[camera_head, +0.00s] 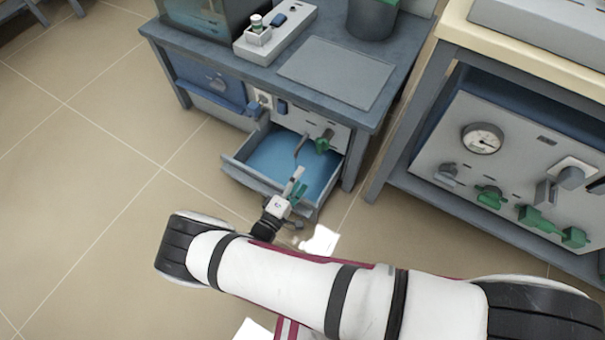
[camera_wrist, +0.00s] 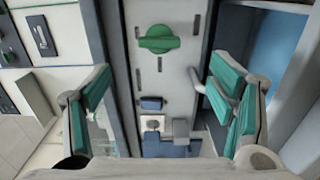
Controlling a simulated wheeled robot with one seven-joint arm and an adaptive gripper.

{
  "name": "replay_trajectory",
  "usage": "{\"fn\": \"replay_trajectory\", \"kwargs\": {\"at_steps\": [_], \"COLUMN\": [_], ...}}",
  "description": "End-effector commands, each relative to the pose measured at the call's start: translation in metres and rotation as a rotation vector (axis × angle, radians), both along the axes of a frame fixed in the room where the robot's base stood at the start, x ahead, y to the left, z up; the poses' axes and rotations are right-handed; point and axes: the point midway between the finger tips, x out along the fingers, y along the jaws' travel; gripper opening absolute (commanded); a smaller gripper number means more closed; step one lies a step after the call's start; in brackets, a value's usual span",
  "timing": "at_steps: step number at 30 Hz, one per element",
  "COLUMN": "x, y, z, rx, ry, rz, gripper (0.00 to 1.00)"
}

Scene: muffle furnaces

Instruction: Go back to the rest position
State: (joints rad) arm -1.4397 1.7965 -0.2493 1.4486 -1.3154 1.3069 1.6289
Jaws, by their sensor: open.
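My gripper (camera_wrist: 160,105) is open, with its two green-padded fingers spread wide in the wrist view and nothing between them. In the head view my gripper (camera_head: 297,183) is at the front edge of an open drawer (camera_head: 237,170) with a blue inside. A bent grey handle shows close by the right finger in the wrist view. Whether the gripper touches the drawer cannot be told. A green knob (camera_wrist: 159,39) sits on the grey panel ahead in the wrist view; a green knob (camera_head: 323,143) also shows above the drawer in the head view.
The drawer belongs to a grey-blue bench (camera_head: 305,90) bearing a white device (camera_head: 275,36), a grey mat (camera_head: 340,70) and a dark bin (camera_head: 371,18). A second bench at right holds a panel with a gauge (camera_head: 483,139) and green valves. Tiled floor (camera_head: 90,190) is clear at left.

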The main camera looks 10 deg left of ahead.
Motion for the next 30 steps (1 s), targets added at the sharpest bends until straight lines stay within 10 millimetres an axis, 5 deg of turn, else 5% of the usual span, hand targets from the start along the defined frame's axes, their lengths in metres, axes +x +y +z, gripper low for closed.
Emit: {"fn": "replay_trajectory", "kwargs": {"at_steps": [18,23,30], "x": [0.003,0.018,0.042], "y": [0.0,-0.005,-0.036], "z": [0.008,0.049,0.14], "rx": [0.006,0.028,0.083], "ry": [0.001,0.02,0.099], "rz": [-0.026,-0.162,-0.462], "gripper": [0.77,0.77,0.77]}}
